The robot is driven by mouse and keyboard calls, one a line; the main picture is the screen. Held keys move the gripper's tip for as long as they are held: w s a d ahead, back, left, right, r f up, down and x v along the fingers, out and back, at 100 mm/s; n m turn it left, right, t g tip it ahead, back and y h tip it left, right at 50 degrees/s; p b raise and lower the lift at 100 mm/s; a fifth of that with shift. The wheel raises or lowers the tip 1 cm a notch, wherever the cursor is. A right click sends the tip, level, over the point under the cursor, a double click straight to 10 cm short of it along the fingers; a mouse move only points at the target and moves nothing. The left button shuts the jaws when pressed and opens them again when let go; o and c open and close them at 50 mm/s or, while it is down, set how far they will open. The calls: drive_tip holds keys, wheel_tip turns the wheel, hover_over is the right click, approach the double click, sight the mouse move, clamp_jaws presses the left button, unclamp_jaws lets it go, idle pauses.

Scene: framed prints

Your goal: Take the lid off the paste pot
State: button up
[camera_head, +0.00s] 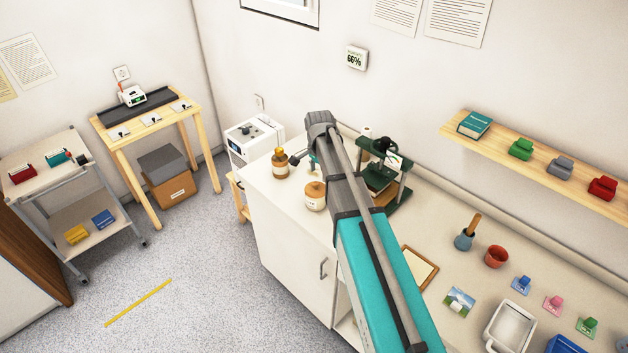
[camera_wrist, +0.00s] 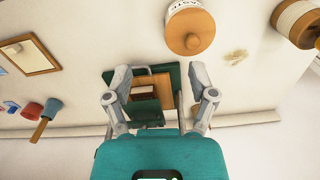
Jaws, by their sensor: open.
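The paste pot (camera_head: 315,202) is a round white jar with a wooden lid (camera_head: 314,188) on it, standing near the front edge of the white counter. In the wrist view the pot's white label (camera_wrist: 181,6) reads partly as "paste", and its round wooden lid (camera_wrist: 190,30) with a small knob is at the top, right of centre. My gripper (camera_wrist: 160,78) is open with nothing between its fingers, apart from the pot. A green stand shows beyond the fingers. In the head view my arm mostly hides the gripper.
The green press-like stand (camera_head: 398,190) is behind, to the right.

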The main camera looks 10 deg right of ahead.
drive_tip(key=w+r+m+p, duration=0.2)
drive_tip(key=w+r+m, duration=0.1)
drive_tip(key=w, duration=0.2)
drive_tip(key=shift+w+r, duration=0.15)
drive_tip(key=shift+w, duration=0.05)
drive_tip(key=b, duration=0.9)
hover_over(316, 183)
drive_tip(key=f, duration=0.8)
drive_tip(key=shift+s+a+f, duration=0.1)
drive_tip(key=shift+a+f, duration=0.1)
drive_tip(key=shift+f, duration=0.15)
drive_tip(key=shift+f, duration=0.15)
drive_tip(key=f+b, duration=0.4)
drive_tip(key=f, duration=0.1)
drive_tip(key=shift+d+b, duration=0.2)
drive_tip(key=shift+b, duration=0.2)
clamp_jaws()
idle(0.4)
